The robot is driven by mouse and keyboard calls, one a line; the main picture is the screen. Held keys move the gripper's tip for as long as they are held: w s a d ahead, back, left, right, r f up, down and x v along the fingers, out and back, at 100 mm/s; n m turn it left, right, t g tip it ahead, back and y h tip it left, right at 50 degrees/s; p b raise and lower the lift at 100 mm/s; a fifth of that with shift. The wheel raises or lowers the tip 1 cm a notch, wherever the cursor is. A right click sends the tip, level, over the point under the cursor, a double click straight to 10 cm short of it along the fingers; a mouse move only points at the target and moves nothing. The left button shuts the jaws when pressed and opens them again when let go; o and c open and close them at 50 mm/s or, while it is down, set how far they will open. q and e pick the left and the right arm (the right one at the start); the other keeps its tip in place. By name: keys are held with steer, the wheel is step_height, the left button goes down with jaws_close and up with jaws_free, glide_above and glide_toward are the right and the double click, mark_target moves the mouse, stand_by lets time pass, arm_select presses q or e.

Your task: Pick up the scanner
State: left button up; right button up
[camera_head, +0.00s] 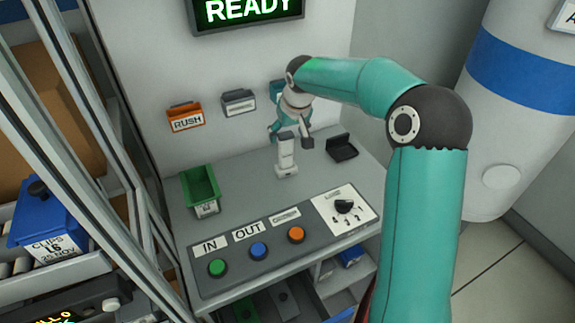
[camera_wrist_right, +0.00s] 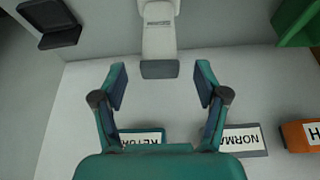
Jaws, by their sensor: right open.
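The scanner (camera_head: 287,157) is a white upright device with a grey end, standing on the grey bench near the back wall. In the right wrist view the scanner (camera_wrist_right: 158,35) is at the top centre, its grey end facing the gap between my fingers. My right gripper (camera_head: 291,138) is open and empty, close to the scanner's top. My left gripper is not in view.
A green bin (camera_head: 203,190) stands left of the scanner and a black tray (camera_head: 342,148) to its right. In front is a button panel (camera_head: 262,262) with a dial. Orange RUSH (camera_head: 186,117) and grey (camera_head: 239,101) holders hang on the wall behind.

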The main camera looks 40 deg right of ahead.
mark_target(287, 136)
steer(key=b+x, duration=0.1)
steer(key=x, duration=0.3)
steer(key=shift+w+d+f, duration=0.1)
steer(key=shift+w+f, duration=0.1)
steer(key=shift+f, duration=0.1)
steer(key=shift+r, duration=0.1)
steer(key=shift+c, duration=0.3)
jaws_close()
